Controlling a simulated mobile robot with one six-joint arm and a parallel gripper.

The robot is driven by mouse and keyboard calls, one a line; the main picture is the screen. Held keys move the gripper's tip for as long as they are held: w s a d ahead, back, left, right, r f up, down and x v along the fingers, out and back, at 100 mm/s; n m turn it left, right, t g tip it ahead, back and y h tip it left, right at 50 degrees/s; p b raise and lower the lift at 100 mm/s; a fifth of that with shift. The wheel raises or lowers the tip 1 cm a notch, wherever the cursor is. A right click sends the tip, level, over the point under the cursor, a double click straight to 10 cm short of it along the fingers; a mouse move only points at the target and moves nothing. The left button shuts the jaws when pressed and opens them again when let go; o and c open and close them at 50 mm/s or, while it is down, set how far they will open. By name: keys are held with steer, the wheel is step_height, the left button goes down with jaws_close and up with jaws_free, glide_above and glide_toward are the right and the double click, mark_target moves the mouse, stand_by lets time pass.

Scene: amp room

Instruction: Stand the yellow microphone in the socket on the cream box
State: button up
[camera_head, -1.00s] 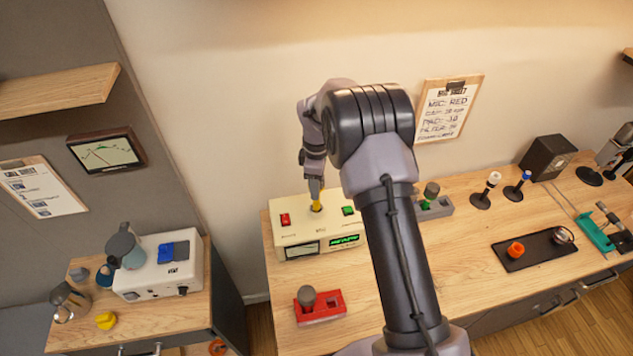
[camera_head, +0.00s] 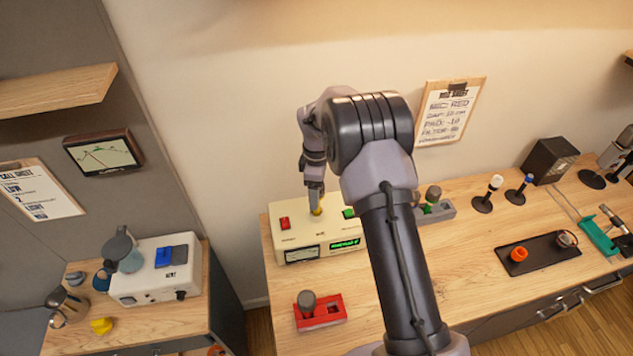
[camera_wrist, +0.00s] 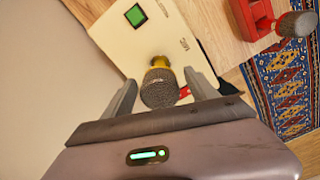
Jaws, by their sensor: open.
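The cream box (camera_head: 290,222) stands on the wooden bench against the wall, with a red switch, a green switch and a lit green display. The yellow microphone (camera_head: 318,206) is upright at the socket on the box's top; its grey mesh head and yellow collar show in the wrist view (camera_wrist: 159,84). The socket is hidden beneath it, so I cannot tell how deep it sits. My gripper (camera_head: 316,203) points down over the box. In the wrist view my gripper's two fingers (camera_wrist: 163,92) are apart, one on each side of the microphone head.
A red holder (camera_head: 322,316) with a grey-headed microphone is in front of the box. A grey holder (camera_head: 440,211) with a green microphone is to its right. A black tray (camera_head: 540,258) lies farther right. A clipboard (camera_head: 450,108) hangs on the wall. Bare bench lies between.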

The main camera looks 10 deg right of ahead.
step_height(320, 180, up, 17)
steer(key=p, duration=0.1)
stand_by(0.4)
steer(key=s+a+f+m+t+y+b, duration=0.1)
steer(key=s+m+t+b, duration=0.1)
steer(key=s+m+b, duration=0.5)
steer(key=s+a+f+m+t+b, duration=0.1)
steer(key=s+m+b, duration=0.1)
steer(key=s+b, duration=0.85)
steer(key=s+a+f+m+t+y+b, duration=0.1)
steer(key=s+a+f+m+t+b, duration=0.1)
steer(key=s+f+m+b, duration=0.7)
steer(key=s+f, duration=0.4)
steer(key=s, duration=0.3)
steer(key=shift+s+f+t, duration=0.15)
steer(key=shift+s+t, duration=0.25)
